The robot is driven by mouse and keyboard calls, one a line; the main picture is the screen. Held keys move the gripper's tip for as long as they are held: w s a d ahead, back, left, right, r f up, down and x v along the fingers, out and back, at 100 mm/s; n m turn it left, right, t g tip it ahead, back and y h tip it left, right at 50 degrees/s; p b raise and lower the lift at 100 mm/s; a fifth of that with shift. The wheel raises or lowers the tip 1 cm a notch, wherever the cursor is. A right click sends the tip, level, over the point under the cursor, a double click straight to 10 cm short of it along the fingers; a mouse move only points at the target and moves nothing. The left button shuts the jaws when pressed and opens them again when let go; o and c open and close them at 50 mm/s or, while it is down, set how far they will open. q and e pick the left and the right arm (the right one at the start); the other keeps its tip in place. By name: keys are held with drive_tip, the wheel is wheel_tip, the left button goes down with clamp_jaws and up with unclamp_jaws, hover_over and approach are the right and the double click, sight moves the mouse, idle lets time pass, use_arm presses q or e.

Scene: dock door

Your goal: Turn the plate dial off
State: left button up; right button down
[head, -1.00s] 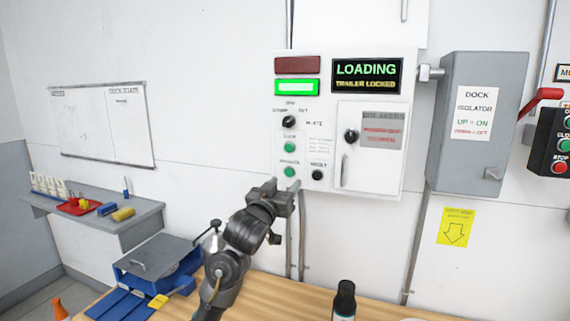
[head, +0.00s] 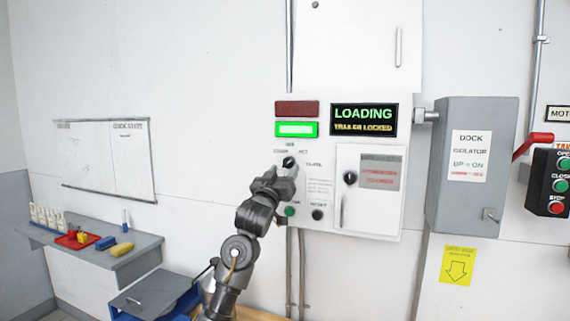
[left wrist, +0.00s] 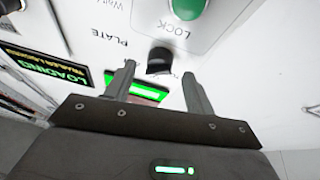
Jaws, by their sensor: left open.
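The plate dial (head: 289,162) is a small black knob on the white control panel, below the lit green lamp, with small labels around it. I cannot clearly read which way it points. My left gripper (head: 276,177) is open, just below and slightly left of the dial in the head view. In the left wrist view the dial (left wrist: 160,60) shows between and just beyond the tips of the two open fingers (left wrist: 159,72). The gripper does not visibly hold it. The arm hides part of the panel's lower left. My right gripper is not in view.
A green button (left wrist: 189,7) marked LOCK lies close to the dial. The display (head: 363,119) reads LOADING, TRAILER LOCKED. Another black knob (head: 350,178) is on the panel door. A grey isolator box (head: 472,165) with a red lever (head: 533,144) stands right.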

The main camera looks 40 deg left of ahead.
use_arm(q)
drive_tip(key=shift+x, duration=0.95)
drive_tip(key=c, duration=1)
drive_tip(key=shift+o, duration=0.2)
